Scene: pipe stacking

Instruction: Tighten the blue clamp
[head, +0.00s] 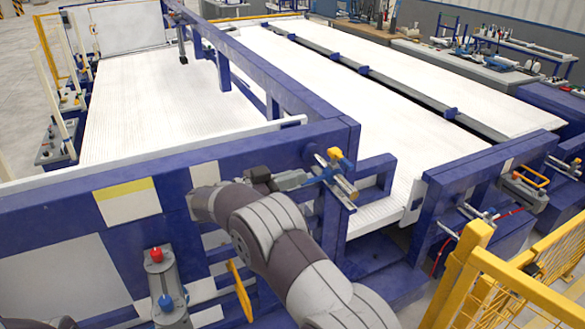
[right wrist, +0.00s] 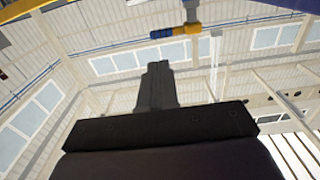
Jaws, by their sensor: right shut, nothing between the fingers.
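The blue clamp (head: 336,178) is fixed at the near corner of the blue frame, with a yellow piece at its top. In the right wrist view a clamp part with a blue and yellow handle (right wrist: 176,32) shows above my fingers, apart from them in the picture. My right gripper (head: 305,178) reaches in from the lower middle and is just left of the clamp, its tip close to it. Its fingers (right wrist: 156,68) are shut and empty. Whether they touch the clamp cannot be told. My left gripper is not in view.
The blue frame (head: 255,148) surrounds long white ribbed beds (head: 165,108). A control post with a red button (head: 156,255) stands at the lower left. Yellow fencing (head: 500,275) is at the lower right. Another clamp with an orange handle (head: 530,177) sits on the right frame.

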